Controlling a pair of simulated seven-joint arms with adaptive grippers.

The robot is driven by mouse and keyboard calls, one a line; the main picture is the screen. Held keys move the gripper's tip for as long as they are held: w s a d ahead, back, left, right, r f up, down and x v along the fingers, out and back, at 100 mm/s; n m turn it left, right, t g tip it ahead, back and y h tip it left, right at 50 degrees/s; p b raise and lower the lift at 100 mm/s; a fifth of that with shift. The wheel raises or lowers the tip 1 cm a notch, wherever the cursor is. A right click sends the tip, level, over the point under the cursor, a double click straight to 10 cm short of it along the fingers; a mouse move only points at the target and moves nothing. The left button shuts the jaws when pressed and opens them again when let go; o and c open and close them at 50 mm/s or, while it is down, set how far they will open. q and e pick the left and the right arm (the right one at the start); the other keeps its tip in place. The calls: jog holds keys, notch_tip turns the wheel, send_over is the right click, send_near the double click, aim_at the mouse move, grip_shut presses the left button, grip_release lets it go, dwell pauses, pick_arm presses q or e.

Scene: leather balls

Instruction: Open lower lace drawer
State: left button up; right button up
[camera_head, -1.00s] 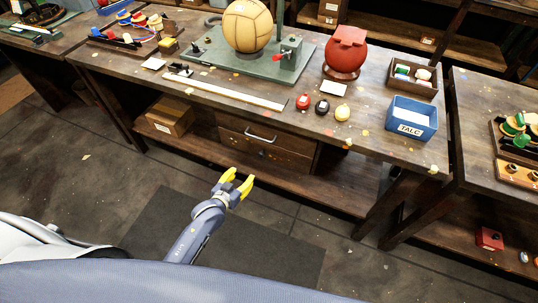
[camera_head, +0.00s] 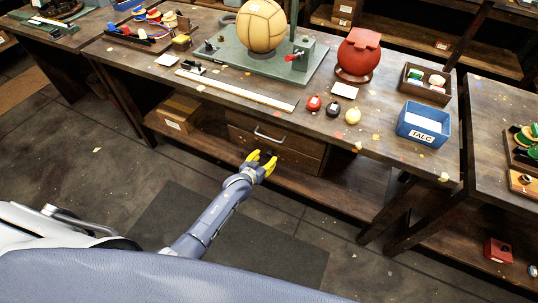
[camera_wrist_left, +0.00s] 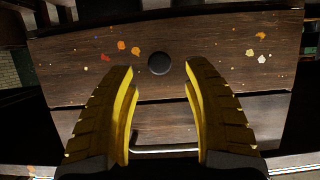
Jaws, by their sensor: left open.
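The lower drawer (camera_head: 297,161) is a dark brown wooden front under the workbench and looks shut. Its round dark knob (camera_wrist_left: 160,64) shows in the left wrist view, where the lower drawer front (camera_wrist_left: 225,40) fills the upper part. The upper drawer (camera_head: 300,144) has a metal bar handle (camera_head: 268,135), which lies low in the wrist view (camera_wrist_left: 165,148). My left gripper (camera_head: 263,159), with yellow fingers, is open and empty in front of the lower drawer. In the wrist view its fingertips (camera_wrist_left: 160,72) flank the knob with gaps on both sides. My right gripper is not in view.
A cardboard box (camera_head: 179,113) stands on the shelf left of the drawers. The bench's lower shelf (camera_head: 340,191) runs below them. Balls, small jars and a blue talc box (camera_head: 424,124) stand on the benchtop. The floor in front is clear.

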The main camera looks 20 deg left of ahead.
aim_at(268, 155)
pick_arm(q)
jog(key=shift+x, duration=2.15)
jog(key=shift+o, duration=0.2)
grip_shut()
